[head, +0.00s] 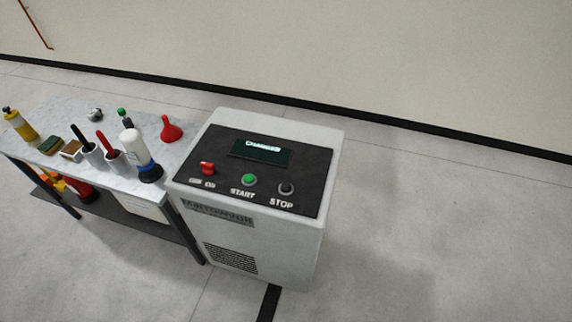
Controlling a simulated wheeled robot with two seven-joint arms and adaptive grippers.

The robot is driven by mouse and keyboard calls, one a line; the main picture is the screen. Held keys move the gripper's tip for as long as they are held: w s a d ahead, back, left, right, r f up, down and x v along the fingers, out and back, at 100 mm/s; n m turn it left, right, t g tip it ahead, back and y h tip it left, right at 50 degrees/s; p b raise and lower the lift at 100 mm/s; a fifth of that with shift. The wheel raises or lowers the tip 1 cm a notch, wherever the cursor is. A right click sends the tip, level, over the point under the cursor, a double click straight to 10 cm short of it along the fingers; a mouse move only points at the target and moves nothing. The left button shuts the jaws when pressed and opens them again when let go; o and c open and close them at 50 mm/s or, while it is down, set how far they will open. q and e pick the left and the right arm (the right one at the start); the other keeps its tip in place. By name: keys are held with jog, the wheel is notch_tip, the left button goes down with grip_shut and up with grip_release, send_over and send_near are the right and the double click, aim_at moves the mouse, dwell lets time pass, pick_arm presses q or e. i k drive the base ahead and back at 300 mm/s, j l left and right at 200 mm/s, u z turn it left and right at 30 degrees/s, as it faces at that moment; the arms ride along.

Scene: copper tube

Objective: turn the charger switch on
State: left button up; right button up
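The charger (325,235) is a pale grey box-shaped cabinet standing on the floor near the middle of the head view. Its black top panel (300,165) has a dark green display (261,150) with pale lettering. A red switch (207,168) sits at the panel's left side, above two small labels too small to read. A green button (249,180) is marked START and a dark button (287,188) is marked STOP. Neither of my grippers is in view, and nothing touches the switch.
A table (75,118) stands against the charger's left side. It holds a yellow bottle (22,125), a red funnel (171,130), a white bottle (135,143), brushes in cups and other items. The floor right of the charger is clear up to the wall (400,60).

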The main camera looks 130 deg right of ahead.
aim_at(209, 168)
jog(key=z, duration=4.1)
jog(key=j+u, duration=0.4)
jog(key=l, duration=0.1)
